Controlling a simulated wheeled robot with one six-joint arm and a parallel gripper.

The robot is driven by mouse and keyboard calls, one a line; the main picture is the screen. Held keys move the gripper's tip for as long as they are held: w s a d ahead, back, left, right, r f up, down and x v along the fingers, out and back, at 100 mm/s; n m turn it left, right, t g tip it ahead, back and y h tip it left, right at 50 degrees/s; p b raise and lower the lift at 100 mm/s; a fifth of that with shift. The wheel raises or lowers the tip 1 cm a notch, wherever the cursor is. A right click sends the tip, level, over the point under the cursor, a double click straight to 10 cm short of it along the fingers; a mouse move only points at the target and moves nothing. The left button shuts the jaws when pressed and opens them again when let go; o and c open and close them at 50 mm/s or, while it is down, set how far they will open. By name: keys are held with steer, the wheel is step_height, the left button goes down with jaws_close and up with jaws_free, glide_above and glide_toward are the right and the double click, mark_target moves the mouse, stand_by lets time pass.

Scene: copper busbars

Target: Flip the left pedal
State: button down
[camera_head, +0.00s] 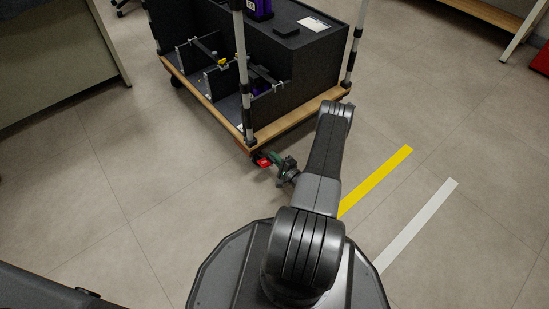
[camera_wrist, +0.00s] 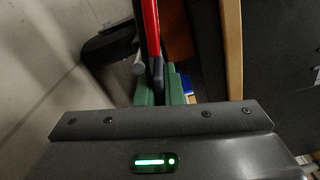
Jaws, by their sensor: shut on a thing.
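The red pedal (camera_head: 263,162) sits low at the near corner of the wheeled cart (camera_head: 290,130), by the floor. My gripper (camera_head: 273,160) is at this pedal, with its green fingers against it. In the wrist view the red pedal (camera_wrist: 152,30) shows as a long narrow bar running up from between the green fingertips (camera_wrist: 160,88). The fingers are shut on it. The wheel beside it (camera_wrist: 112,42) is dark and partly in shadow. The pedal's far end and its joint to the wheel are hard to make out.
The cart has a wooden base edge, upright metal posts (camera_head: 242,75) and dark bins. A yellow strip (camera_head: 375,182) and a white strip (camera_head: 420,222) mark the floor at right. The floor left of the cart is clear.

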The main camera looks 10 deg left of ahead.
steer(key=c, duration=1.6)
jaws_free()
steer(key=shift+o, duration=0.2)
steer(key=p+v, duration=0.3)
steer(key=v, duration=1.1)
steer(key=shift+p, duration=0.4)
steer(key=shift+a, duration=0.15)
steer(key=b+x, duration=0.4)
steer(key=x, duration=0.9)
steer(key=shift+w+a+f, duration=0.1)
steer(key=shift+w+a, duration=0.15)
steer(key=shift+n, duration=0.3)
